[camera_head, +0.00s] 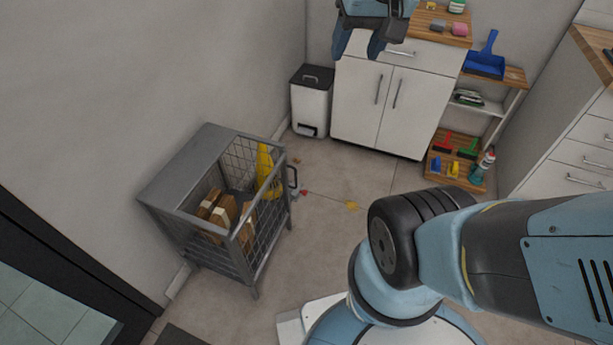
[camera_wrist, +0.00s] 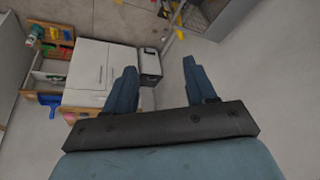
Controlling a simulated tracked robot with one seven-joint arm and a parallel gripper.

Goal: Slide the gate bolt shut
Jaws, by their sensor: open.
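A grey metal cage (camera_head: 172,167) with wire mesh sides stands on the floor against the left wall in the head view. Its mesh gate side (camera_head: 266,238) faces right, and a dark handle (camera_head: 292,177) sticks out near its far end. I cannot make out the bolt clearly or how far it is slid. Part of the cage (camera_wrist: 213,14) shows at the top of the wrist view. My gripper (camera_head: 358,52) is open and empty, high up in front of the cabinet and well apart from the cage. Its two spread fingers show in the wrist view (camera_wrist: 159,70).
A white bin (camera_head: 310,102) stands beside a white cabinet (camera_head: 357,95). Small red and yellow scraps (camera_head: 351,205) lie on the floor. A shelf with brushes (camera_head: 462,150) stands right; mid-floor is mostly clear.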

